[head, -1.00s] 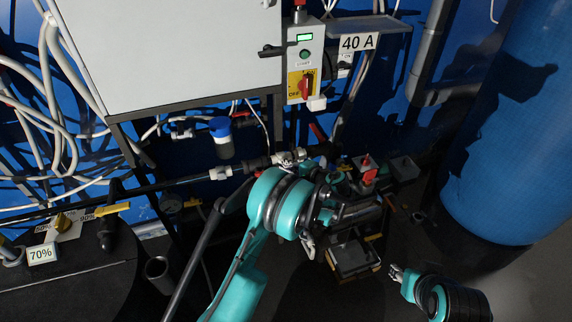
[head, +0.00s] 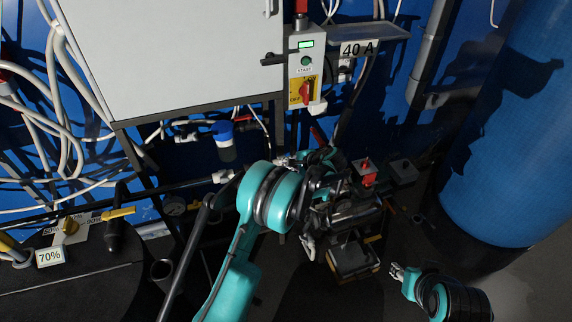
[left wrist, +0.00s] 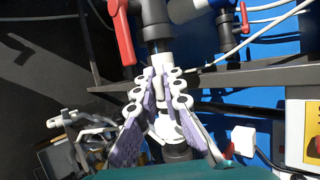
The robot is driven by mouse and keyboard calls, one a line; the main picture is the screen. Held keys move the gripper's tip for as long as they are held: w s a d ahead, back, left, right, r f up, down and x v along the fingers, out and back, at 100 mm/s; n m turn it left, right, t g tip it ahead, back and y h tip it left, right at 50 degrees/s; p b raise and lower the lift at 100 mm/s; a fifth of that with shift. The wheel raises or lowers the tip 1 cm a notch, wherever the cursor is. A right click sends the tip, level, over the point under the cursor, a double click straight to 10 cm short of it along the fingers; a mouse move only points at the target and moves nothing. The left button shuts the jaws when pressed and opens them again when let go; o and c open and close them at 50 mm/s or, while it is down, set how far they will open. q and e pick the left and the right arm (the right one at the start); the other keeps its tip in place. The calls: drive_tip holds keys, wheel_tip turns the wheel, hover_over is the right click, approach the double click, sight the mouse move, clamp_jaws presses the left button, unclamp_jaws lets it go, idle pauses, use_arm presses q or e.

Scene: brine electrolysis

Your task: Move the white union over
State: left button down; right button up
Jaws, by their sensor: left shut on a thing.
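My left gripper (left wrist: 163,84) is closed in the left wrist view, its purple-padded fingers coming together on either side of a white fitting, which looks like the white union (left wrist: 168,128). A dark pipe end shows below the union, and a dark pipe with a red-handled valve (left wrist: 124,32) lies beyond the fingertips. In the head view my left gripper (head: 287,161) is mostly hidden behind its own wrist, so the grip cannot be seen there. My right gripper (head: 396,270) is small at the lower right, apart from the pipework; its opening is unclear.
A white cabinet (head: 185,60) and a control box with a red switch (head: 305,75) are above. A blue-capped filter (head: 224,142) hangs below. A white pipe fitting (head: 223,176) is left of my wrist. A grey bin (head: 352,260) and a blue tank (head: 510,130) stand to the right.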

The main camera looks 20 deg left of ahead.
use_arm(q)
drive_tip(key=c, duration=1.6)
unclamp_jaws()
drive_tip(key=shift+c, duration=0.2)
drive_tip(key=v, duration=1.2)
drive_tip(key=s+a+r+n+h, duration=0.2)
drive_tip(key=s+a+r, duration=0.15)
drive_tip(key=s, duration=0.35)
drive_tip(key=s+a+r+n+h, duration=0.1)
drive_tip(key=s+a+r+h, duration=0.1)
drive_tip(key=s+r, duration=0.4)
drive_tip(key=s+f+n+t+h, duration=0.2)
drive_tip(key=s+n+h, duration=0.3)
drive_tip(key=s, duration=1.5)
drive_tip(key=shift+s+d+f+n, duration=0.3)
drive_tip(key=shift+d+f+n, duration=0.25)
drive_tip(key=shift+f, duration=0.2)
